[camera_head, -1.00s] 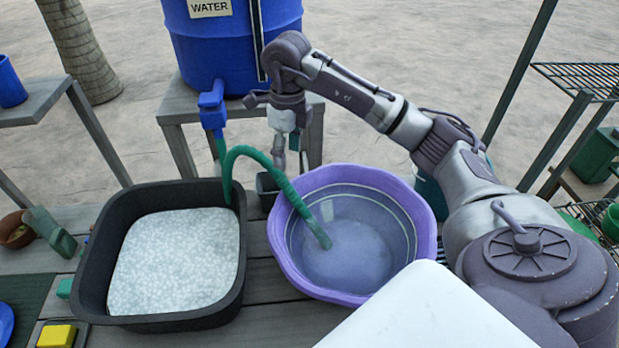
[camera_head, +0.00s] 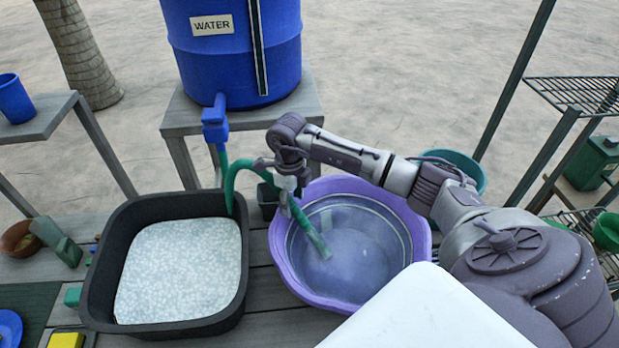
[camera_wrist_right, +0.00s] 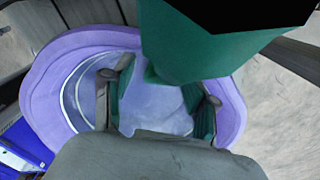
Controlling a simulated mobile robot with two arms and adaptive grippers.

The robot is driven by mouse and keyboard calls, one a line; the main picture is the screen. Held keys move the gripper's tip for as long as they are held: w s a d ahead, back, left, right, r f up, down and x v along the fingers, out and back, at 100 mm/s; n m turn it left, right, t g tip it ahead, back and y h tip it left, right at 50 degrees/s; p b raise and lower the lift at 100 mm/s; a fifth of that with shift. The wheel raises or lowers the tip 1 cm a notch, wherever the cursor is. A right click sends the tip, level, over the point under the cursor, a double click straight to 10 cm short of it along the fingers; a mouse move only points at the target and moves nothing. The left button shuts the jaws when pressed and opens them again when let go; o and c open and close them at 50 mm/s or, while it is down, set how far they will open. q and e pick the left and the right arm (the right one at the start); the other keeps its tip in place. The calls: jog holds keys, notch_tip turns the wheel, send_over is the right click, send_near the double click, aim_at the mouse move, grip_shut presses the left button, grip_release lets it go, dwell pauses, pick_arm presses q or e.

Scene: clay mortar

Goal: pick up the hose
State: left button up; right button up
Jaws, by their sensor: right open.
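The green hose (camera_head: 311,234) comes from the blue tap (camera_head: 215,125), arches up beside the black tub and slants down into the purple basin (camera_head: 281,262). My right gripper (camera_head: 288,203) is low over the basin's back-left rim, right at the hose's sloping part, and overlaps it in the head view. In the right wrist view, my open right gripper's fingers (camera_wrist_right: 157,105) stand apart over the basin, and the hose (camera_wrist_right: 190,52) looms large across the top centre. I cannot tell whether the hose lies between the fingers. My left gripper is not in view.
The black tub (camera_head: 92,275) of pale granules stands left of the basin on the slatted table. The blue water barrel (camera_head: 230,60) stands behind on a stool. A green bowl (camera_head: 455,168) lies beyond the basin.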

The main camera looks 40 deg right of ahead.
jog(key=shift+f, duration=0.45)
jog(key=shift+c, duration=0.3)
jog(key=c, duration=1)
jog(key=shift+c, duration=0.2)
jog(key=shift+r, duration=0.1)
